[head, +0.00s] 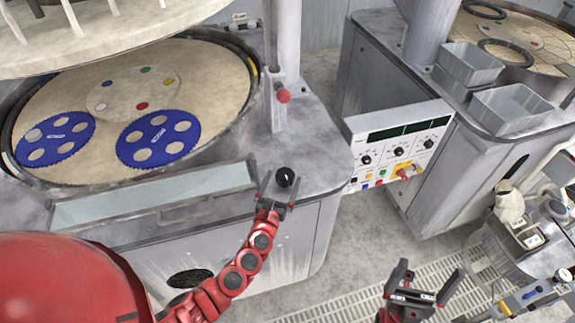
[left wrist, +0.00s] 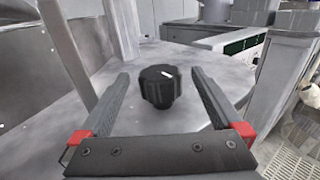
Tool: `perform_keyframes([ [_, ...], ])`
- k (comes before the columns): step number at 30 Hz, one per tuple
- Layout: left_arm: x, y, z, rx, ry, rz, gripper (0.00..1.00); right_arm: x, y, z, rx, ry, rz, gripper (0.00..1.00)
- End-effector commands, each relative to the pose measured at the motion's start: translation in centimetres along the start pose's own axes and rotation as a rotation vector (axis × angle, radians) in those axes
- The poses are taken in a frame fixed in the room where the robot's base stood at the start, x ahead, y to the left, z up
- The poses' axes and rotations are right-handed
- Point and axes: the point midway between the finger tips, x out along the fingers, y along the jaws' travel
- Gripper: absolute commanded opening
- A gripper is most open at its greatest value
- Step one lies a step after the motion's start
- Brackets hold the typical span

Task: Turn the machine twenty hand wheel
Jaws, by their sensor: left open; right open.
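The hand wheel is a small black ribbed knob (head: 285,177) with a white mark on top. It stands on the grey machine's front right corner deck. In the left wrist view the knob (left wrist: 159,86) is upright between and slightly beyond the middle of my left gripper's fingers. My left gripper (head: 281,186) is open, with one finger on each side of the knob and a visible gap on both sides; it also shows in the left wrist view (left wrist: 158,92). My right gripper (head: 425,282) is open and empty, held over the floor at the lower right.
The platen (head: 85,105) with blue carriers (head: 158,139) lies left of the knob. A control panel (head: 402,140) is to the right. A second machine with grey bins (head: 511,106) stands at the right, beyond a floor gap.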

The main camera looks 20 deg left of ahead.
Motion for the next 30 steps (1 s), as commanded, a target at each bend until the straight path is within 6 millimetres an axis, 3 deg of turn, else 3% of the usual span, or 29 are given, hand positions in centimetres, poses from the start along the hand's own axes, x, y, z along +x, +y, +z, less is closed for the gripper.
perform_keyframes([
  [3,2.3,0.1,0.1,-0.001,-0.003,0.005,1.00,-0.1,0.0,0.0,0.000,0.000,0.000,0.99],
  [10,5.1,0.0,0.0,-0.001,-0.003,0.002,1.00,-0.5,0.0,0.1,0.000,0.000,0.000,0.99],
  [23,5.9,0.0,0.0,-0.001,0.000,0.001,1.00,-0.5,0.0,0.1,0.000,0.000,0.000,0.99],
  [30,5.9,0.1,0.0,-0.001,0.000,0.001,0.57,-0.5,0.0,0.1,0.000,0.000,0.000,0.99],
])
